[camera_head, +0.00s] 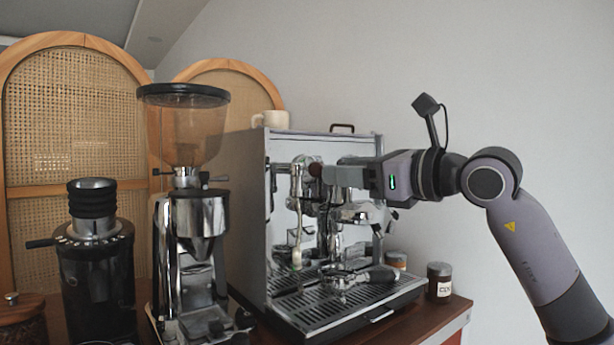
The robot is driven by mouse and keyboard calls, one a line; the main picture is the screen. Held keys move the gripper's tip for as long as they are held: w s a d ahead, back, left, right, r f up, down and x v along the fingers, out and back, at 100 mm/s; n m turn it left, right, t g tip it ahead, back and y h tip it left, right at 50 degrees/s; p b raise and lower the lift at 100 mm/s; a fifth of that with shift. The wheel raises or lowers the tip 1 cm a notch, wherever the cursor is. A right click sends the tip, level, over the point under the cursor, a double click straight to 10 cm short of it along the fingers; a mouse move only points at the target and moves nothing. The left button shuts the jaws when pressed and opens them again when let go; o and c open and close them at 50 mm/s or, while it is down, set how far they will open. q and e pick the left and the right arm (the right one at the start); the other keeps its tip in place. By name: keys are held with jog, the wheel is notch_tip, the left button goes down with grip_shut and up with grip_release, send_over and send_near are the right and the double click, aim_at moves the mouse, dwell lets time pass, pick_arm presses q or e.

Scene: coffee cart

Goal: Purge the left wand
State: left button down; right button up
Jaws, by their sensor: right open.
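The espresso machine (255,200) stands at the centre of the cart, its front turned to the right. The left wand (297,225) hangs down at the left of its front, with a pale sleeve near its lower end over the drip tray (320,307). A dark round knob (315,171) sits beside the top of the wand. My right gripper (325,174) reaches in from the right at knob height, open, with its fingertips at or very near the knob. I cannot tell whether they touch it. My left gripper is out of view.
A portafilter (378,275) with a dark handle rests above the drip tray. Two jars (439,282) stand at the machine's right. A tall grinder (185,215) and a black grinder (97,270) stand left. A cup (272,119) sits on top of the machine.

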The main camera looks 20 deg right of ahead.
aim_at(316, 168)
jog(key=p+x, duration=0.1)
jog(key=x, duration=0.6)
jog(key=shift+c, duration=0.4)
grip_shut()
jog(key=shift+r, duration=0.1)
